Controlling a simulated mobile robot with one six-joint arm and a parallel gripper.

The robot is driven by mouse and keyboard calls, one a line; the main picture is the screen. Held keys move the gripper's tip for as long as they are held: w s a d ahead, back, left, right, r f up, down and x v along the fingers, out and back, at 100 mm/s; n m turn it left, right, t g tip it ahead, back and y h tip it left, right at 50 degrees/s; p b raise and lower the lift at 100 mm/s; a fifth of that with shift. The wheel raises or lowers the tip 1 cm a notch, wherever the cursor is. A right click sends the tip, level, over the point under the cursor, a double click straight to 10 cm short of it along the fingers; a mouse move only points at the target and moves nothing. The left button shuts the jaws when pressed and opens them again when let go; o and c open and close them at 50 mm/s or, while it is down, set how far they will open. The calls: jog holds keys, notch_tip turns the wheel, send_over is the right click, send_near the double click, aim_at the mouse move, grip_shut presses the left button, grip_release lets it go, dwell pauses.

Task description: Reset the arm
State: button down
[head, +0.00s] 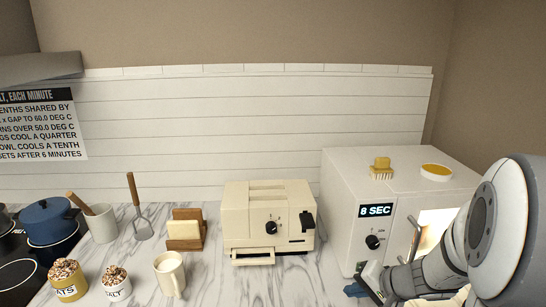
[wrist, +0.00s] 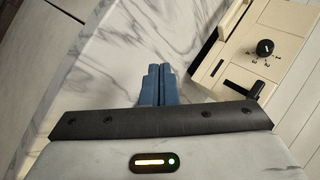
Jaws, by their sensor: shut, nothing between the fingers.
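My gripper (wrist: 158,72) shows in the wrist view with its two blue fingers together and nothing between them. They are above the marble counter, to the left of the cream toaster (wrist: 262,60) in that view. In the head view my arm reaches in from the right edge, in front of the white microwave. My gripper's blue tip shows low in the head view (head: 358,289), just right of the toaster and near the counter's front. The arm hides part of the microwave's front.
The white microwave (head: 345,190) reads "8 SEC" and has a lit opening. A yellow brush (head: 381,168) and a yellow-topped dish (head: 437,172) sit on it. A mug (head: 170,274), labelled pots (head: 117,284), a wooden holder (head: 186,230) and a blue pot (head: 50,220) stand left.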

jog(key=s+a+r+n+g+h, duration=0.1)
jog(key=s+a+r+n+g, duration=0.3)
jog(key=s+a, duration=0.35)
jog(key=s+d+r+n+h, duration=0.1)
jog(key=s+r+n+h, duration=0.2)
jog(key=s, duration=0.4)
jog(key=shift+s+d+r+h, duration=0.15)
jog(key=shift+d+r+h, duration=0.3)
jog(key=shift+h, duration=0.45)
